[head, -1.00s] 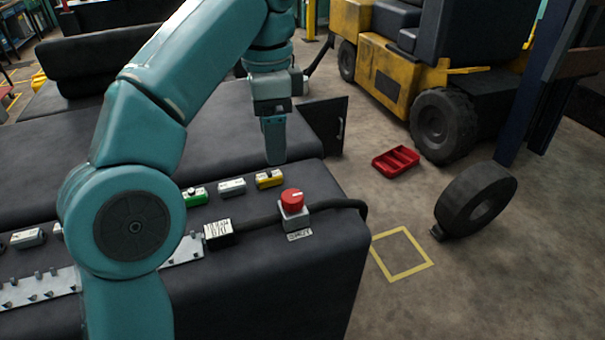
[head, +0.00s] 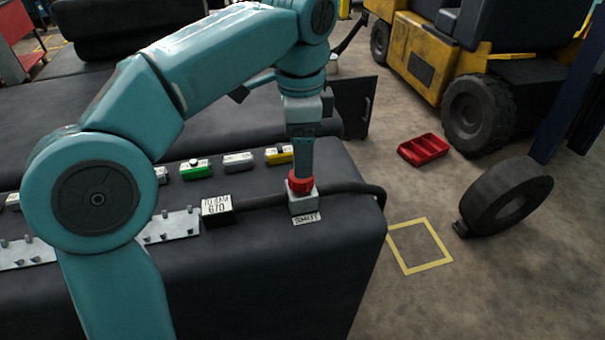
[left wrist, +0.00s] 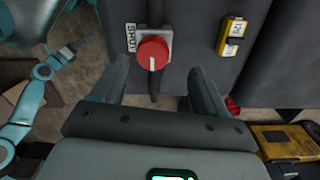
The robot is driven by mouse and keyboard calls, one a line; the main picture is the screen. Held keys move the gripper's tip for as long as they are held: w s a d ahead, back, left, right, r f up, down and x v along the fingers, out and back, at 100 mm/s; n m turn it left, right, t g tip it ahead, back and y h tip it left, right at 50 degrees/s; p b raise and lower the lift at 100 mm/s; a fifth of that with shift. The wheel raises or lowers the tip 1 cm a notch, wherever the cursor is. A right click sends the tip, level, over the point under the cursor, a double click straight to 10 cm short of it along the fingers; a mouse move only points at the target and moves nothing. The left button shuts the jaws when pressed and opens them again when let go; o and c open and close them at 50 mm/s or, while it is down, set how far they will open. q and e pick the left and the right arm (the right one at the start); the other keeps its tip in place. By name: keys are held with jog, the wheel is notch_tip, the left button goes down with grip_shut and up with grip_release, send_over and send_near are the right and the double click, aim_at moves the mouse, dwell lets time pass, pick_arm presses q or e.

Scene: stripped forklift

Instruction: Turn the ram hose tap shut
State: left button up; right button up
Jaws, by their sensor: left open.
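The ram hose tap has a red round knob (head: 299,184) on a grey square block, on the dark bench top near its right end. In the left wrist view, the knob (left wrist: 152,53) has a white line pointing down in the picture, while a white SHUT label (left wrist: 131,38) lies to its left. My left gripper (head: 302,172) points down right over the knob and hides part of it. In the left wrist view its two fingers (left wrist: 159,78) are spread apart, with the knob in line with the gap. Contact cannot be told.
A black hose (head: 352,187) runs through the tap block from a labelled box (head: 217,205). Green, grey and yellow units (head: 279,155) stand behind. On the floor are a red tray (head: 424,149), a tyre (head: 503,197) and a yellow forklift (head: 440,60).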

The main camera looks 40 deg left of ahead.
aim_at(301, 181)
pick_arm(q)
jog(key=f, duration=0.1)
jog(key=s+d+f, duration=0.1)
jog(key=f, duration=0.1)
jog(key=shift+s+d+f, duration=0.15)
jog(key=shift+s+d, duration=0.05)
jog(key=shift+s, duration=0.15)
jog(key=shift+w+a+f, duration=0.5)
jog(key=shift+f, duration=0.15)
jog(key=shift+w+f, duration=0.15)
jog(key=shift+w, duration=0.15)
jog(key=shift+s+d, duration=0.1)
jog(key=shift+d, duration=0.1)
jog(key=shift+s+d+r, duration=0.2)
jog(key=shift+s+r, duration=0.1)
jog(key=shift+s, duration=0.05)
jog(key=shift+c, duration=0.7)
jog(key=shift+s, duration=0.2)
jog(key=c, duration=0.5)
jog(key=shift+w+a+f, duration=0.15)
jog(key=shift+w+a, duration=0.1)
jog(key=shift+w, duration=0.1)
jog(key=c, duration=0.4)
jog(key=shift+b, duration=0.3)
